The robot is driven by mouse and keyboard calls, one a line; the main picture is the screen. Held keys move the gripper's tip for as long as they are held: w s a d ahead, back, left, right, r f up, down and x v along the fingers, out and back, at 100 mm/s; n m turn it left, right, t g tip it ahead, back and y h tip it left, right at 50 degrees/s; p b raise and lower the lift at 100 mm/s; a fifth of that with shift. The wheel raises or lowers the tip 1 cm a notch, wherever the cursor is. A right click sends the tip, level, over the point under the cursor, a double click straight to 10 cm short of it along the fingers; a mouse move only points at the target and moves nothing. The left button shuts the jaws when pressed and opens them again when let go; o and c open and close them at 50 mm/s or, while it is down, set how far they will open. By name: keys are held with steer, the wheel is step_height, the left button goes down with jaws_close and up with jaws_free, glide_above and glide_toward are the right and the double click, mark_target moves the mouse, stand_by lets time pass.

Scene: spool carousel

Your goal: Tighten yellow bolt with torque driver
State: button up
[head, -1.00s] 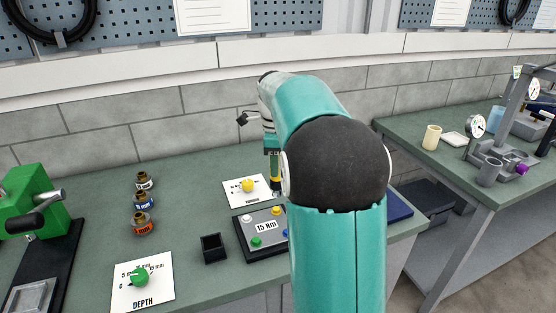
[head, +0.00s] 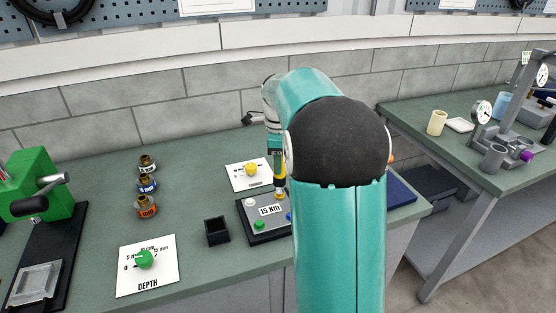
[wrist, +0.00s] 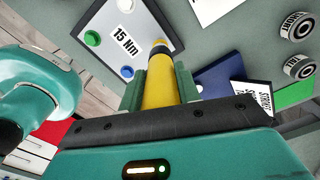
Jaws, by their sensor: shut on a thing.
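My gripper (wrist: 160,90) is shut on the torque driver (wrist: 158,92), its yellow body between the two green fingers. In the head view the driver (head: 280,183) hangs near upright, its tip low over the back right part of the grey plate (head: 262,221) labelled 15 Nm. The yellow bolt is mostly hidden under the tip; whether the tip is seated on it I cannot tell. The plate (wrist: 108,52) also shows a green bolt (wrist: 93,38), a blue bolt (wrist: 127,72) and a white bolt (wrist: 122,5).
A card with a yellow knob (head: 251,169) lies behind the plate. A black open box (head: 217,232) and a DEPTH card with a green knob (head: 145,259) are to its left. Several labelled fittings (head: 147,185) and a green press (head: 40,185) stand farther left.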

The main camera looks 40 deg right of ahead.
steer(key=shift+s+f, duration=0.1)
steer(key=shift+f, duration=0.25)
stand_by(1.6)
steer(key=shift+r, duration=2.65)
